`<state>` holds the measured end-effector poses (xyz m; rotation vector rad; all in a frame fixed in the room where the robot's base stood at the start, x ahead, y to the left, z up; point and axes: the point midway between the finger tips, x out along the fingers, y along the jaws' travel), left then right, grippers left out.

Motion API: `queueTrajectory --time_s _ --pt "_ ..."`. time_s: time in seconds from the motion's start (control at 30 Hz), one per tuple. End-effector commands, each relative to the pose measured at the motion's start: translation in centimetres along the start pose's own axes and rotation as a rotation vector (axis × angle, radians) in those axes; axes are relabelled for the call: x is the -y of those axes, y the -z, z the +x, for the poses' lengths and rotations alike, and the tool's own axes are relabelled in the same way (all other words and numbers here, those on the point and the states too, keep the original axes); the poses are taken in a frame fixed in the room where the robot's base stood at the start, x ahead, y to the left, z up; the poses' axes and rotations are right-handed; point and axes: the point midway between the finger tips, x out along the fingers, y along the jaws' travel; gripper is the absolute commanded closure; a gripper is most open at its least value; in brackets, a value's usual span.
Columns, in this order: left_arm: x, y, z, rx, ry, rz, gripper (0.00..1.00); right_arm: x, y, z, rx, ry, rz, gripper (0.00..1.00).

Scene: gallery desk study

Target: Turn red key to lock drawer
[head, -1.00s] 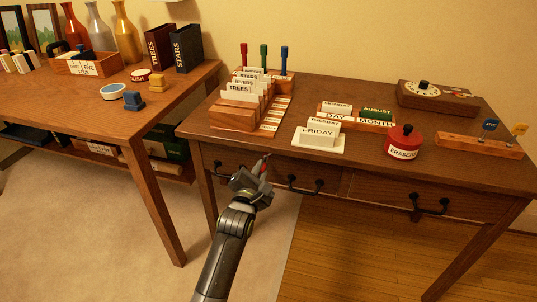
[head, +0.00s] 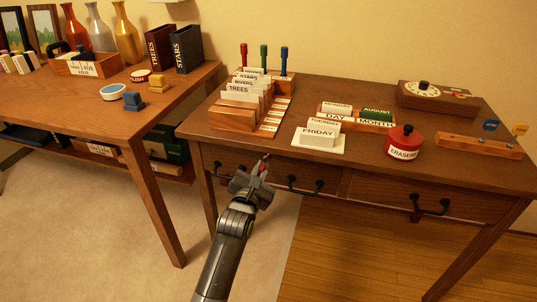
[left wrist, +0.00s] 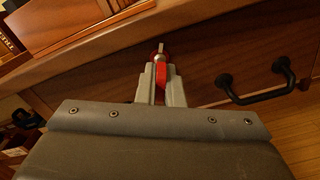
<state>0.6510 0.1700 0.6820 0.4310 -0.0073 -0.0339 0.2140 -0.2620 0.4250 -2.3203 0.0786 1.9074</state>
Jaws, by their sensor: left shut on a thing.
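My left gripper (head: 263,170) is at the front of the right-hand desk, with its jaws shut on the red key (left wrist: 161,75). In the left wrist view the red key is between the fingers (left wrist: 160,83), and its metal tip points at the wood at the top of the drawer front. How deep the tip sits in a keyhole is hard to tell. The left drawer (head: 330,184) looks closed, with dark handles; one handle (left wrist: 258,91) is just right of the gripper. My right gripper is not in view.
The desk top carries a card box (head: 232,117), a FRIDAY card stand (head: 319,138), a red ERASERS pot (head: 403,141) and a wooden peg rack (head: 478,146). A second table (head: 100,95) stands left. The floor in front is clear.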

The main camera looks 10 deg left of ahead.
Motion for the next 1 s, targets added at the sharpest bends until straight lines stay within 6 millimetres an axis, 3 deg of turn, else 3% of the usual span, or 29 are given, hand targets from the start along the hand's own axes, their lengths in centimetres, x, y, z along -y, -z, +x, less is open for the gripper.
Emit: queueTrajectory --time_s 0.27,0.7,0.73,0.9,1.0 --pt "-0.07 -0.31 0.07 0.008 -0.001 -0.214 1.0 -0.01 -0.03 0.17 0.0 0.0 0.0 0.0" --pt "-0.08 -0.29 0.06 0.007 -0.001 -0.224 1.0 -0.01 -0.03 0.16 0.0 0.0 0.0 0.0" --pt "-0.08 -0.29 0.06 0.007 -0.001 -0.224 0.9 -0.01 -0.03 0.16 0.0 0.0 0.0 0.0" --pt "-0.04 -0.17 0.04 0.004 -0.001 -0.224 0.68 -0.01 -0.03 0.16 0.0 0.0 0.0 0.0" --pt "-0.03 -0.11 0.02 0.003 -0.001 -0.223 0.67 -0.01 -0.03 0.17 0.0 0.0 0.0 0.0"
